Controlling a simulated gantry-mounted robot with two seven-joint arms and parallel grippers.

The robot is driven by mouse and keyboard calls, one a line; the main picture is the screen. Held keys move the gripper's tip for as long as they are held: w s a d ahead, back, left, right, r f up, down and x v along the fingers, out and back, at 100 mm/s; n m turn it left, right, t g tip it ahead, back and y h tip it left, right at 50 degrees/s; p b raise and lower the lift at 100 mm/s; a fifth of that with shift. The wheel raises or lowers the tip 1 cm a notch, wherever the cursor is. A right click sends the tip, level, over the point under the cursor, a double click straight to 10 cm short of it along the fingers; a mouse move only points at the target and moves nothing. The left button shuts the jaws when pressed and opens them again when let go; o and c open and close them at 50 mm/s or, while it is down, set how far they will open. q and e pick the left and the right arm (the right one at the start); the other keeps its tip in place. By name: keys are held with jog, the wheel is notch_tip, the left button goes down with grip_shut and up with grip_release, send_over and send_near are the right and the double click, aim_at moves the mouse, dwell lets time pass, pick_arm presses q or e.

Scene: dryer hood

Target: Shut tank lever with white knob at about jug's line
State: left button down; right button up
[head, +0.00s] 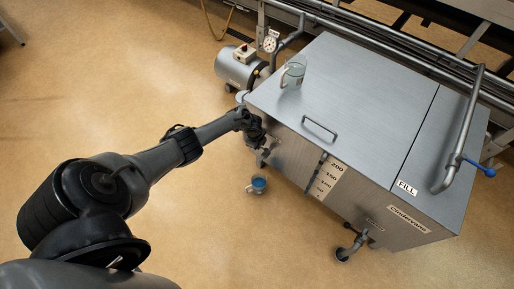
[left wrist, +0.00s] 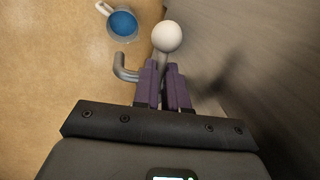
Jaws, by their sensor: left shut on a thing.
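The steel tank (head: 340,110) stands right of centre in the head view. My left gripper (head: 258,138) is at the tank's left side, near its front corner. In the left wrist view the white knob (left wrist: 167,36) sits just beyond my fingertips (left wrist: 163,75), and the fingers are shut on the lever stem below it. A bent grey spout (left wrist: 124,68) shows beside the fingers. A jug with blue liquid (head: 259,184) stands on the floor below; it also shows in the left wrist view (left wrist: 123,24). Its line cannot be made out. My right gripper is not in view.
A scale strip (head: 325,180) runs down the front. A pipe with a blue handle (head: 487,171) is at the right. A motor unit (head: 240,65) stands behind; floor at left is clear.

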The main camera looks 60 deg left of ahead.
pick_arm(q)
jog(key=shift+w+a+f+m+b, duration=0.2)
jog(key=shift+m+b, duration=0.3)
jog(key=shift+m, duration=0.3)
jog(key=c, duration=1.2)
grip_release()
jog(key=shift+w+r, duration=0.15)
jog(key=shift+o, duration=0.2)
notch_tip(320, 180, up, 11)
jog(key=s+p, duration=0.2)
jog(key=p, duration=0.5)
jog(key=shift+d+f+p, duration=0.2)
jog(key=shift+d+p, duration=0.15)
